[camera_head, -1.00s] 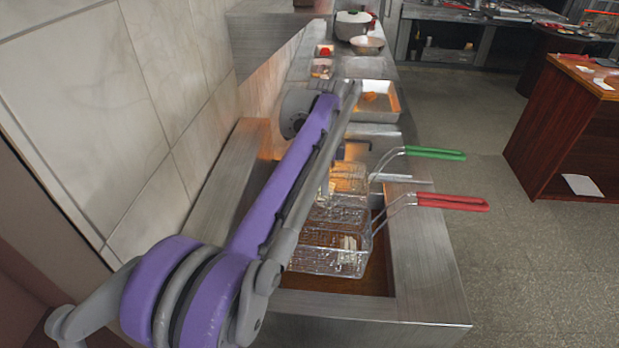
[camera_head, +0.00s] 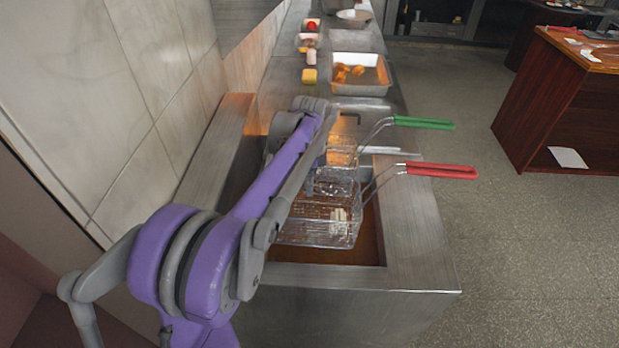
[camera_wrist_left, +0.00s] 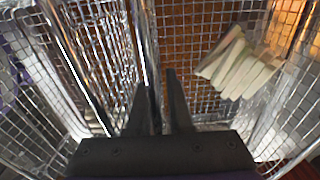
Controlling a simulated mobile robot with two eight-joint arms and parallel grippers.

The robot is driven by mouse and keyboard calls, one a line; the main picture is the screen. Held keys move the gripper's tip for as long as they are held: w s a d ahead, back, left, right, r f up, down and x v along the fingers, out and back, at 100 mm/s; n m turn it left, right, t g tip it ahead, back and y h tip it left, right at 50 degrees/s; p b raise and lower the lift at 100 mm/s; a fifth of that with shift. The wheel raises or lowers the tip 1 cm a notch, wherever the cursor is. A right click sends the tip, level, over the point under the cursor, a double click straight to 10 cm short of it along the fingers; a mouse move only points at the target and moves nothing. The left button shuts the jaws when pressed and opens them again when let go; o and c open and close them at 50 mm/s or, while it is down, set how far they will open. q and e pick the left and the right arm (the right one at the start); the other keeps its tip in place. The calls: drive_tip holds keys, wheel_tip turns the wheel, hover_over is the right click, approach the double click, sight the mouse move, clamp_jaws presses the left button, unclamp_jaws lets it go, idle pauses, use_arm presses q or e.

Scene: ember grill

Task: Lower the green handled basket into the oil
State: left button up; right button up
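The green-handled basket (camera_head: 342,153) hangs at the far end of the fryer, its green handle (camera_head: 423,123) pointing right; the purple arm partly covers it. The red-handled basket (camera_head: 310,232) is nearer, with pale fries (camera_head: 339,221) in it, over brown oil (camera_head: 369,246). My left arm reaches over both baskets. In the left wrist view my left gripper (camera_wrist_left: 160,84) has its dark fingers close together beside upright metal bars between two mesh walls. I cannot tell whether a bar is pinched. Fries (camera_wrist_left: 238,64) lie at its upper right. My right gripper is not in view.
The steel fryer rim (camera_head: 418,240) surrounds the oil well. A tray with orange food (camera_head: 341,89) and small containers stand beyond it. A tiled wall (camera_head: 90,110) is at left, and open floor (camera_head: 520,230) is at right.

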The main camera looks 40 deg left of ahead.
use_arm(q)
drive_tip(key=shift+c, duration=0.3)
clamp_jaws()
idle(1.1)
drive_tip(key=shift+o, duration=1.9)
unclamp_jaws()
wheel_tip(320, 180, up, 11)
drive_tip(key=shift+f+p, duration=0.1)
drive_tip(key=shift+p, duration=0.3)
